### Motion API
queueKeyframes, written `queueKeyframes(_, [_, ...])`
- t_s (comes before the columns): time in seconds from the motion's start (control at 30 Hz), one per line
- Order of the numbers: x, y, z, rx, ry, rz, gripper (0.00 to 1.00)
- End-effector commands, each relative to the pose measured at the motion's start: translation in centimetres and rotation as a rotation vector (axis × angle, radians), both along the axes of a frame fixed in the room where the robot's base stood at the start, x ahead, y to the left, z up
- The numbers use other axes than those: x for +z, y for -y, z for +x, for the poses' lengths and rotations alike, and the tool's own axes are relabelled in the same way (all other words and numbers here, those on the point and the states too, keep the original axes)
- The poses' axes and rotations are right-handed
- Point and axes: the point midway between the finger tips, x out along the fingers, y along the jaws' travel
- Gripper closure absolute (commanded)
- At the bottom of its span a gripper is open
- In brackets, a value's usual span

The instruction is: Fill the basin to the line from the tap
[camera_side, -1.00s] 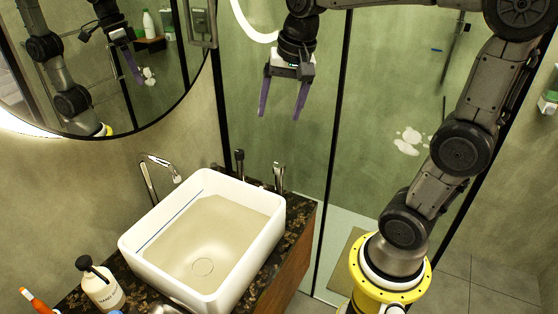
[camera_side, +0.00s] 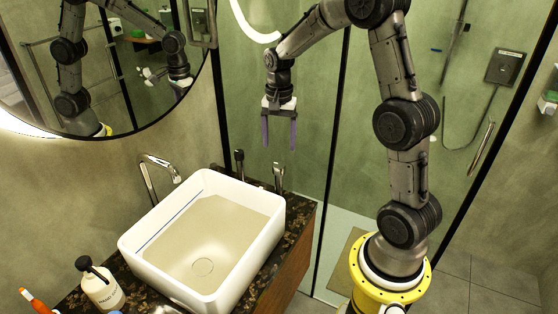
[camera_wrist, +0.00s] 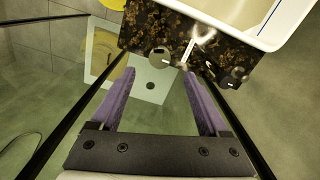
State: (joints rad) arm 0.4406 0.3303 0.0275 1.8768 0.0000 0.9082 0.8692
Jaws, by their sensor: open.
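The white basin (camera_side: 262,250) stands on the dark speckled counter. Its inside is beige, with what looks like still water and a round drain (camera_side: 203,267) at the bottom. A blue line (camera_side: 170,217) runs along the inner left wall, above the beige area. The chrome tap spout (camera_side: 158,164) rises behind the basin's left rim; I see no stream. A dark fitting (camera_side: 239,163) and a chrome one (camera_side: 279,178) stand at the back corner. My gripper (camera_side: 279,145) is open and empty, pointing down above the chrome fitting. In the wrist view, my gripper (camera_wrist: 159,75) has fittings (camera_wrist: 200,45) ahead.
A soap bottle (camera_side: 100,286) and an orange item (camera_side: 38,302) are at the counter's front left. A glass shower screen (camera_side: 330,150) stands beside the counter. A round mirror (camera_side: 110,70) hangs at the upper left. The air above the basin is clear.

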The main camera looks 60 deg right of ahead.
Motion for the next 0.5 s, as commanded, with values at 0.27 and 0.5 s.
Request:
queueKeyframes(0.27, [-5.0, -0.1, -0.1, 0.001, -0.003, 0.001, 0.22])
queueKeyframes(0.5, [-7.0, 0.0, 0.0, 0.001, 0.0, 0.0, 0.22])
